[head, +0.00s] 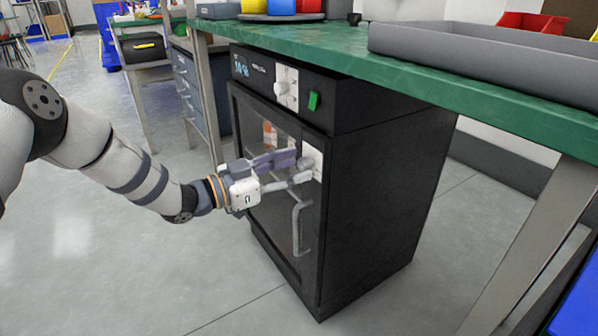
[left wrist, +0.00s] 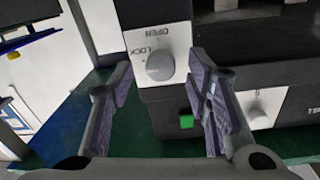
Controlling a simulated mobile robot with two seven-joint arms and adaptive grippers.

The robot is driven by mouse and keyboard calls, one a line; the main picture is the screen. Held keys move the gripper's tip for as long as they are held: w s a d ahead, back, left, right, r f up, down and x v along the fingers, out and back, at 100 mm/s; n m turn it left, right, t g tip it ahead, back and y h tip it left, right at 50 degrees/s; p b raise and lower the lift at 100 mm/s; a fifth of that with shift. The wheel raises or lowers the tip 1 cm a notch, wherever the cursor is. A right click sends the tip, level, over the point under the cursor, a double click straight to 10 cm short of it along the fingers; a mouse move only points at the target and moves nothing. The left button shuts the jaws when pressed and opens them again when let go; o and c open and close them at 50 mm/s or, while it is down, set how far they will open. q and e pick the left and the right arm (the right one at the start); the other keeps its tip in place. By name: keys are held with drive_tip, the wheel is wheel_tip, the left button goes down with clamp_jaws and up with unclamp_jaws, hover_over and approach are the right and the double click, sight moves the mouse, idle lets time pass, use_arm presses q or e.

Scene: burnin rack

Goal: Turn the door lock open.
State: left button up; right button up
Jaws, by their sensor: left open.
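The door lock is a round grey knob (left wrist: 160,66) on a white plate (left wrist: 185,38) marked OPEN and LOCK, which appears upside down in the left wrist view. In the head view the plate (head: 315,160) sits on the upper right of the glass door of a black cabinet (head: 380,190). The door looks shut. My left gripper (head: 287,170) is open and empty in front of the plate. In the left wrist view its fingers (left wrist: 160,78) stand either side of the knob, with visible gaps. My right gripper is not in view.
A grey door handle (head: 297,228) hangs below the lock. A green switch (head: 314,101) and a white-plated dial (head: 281,88) are above the door. A green bench top (head: 345,62) with a grey tray (head: 480,62) overhangs the cabinet.

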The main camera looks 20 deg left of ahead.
use_arm(q)
drive_tip(key=shift+x, duration=0.8)
drive_tip(key=shift+c, duration=0.5)
clamp_jaws()
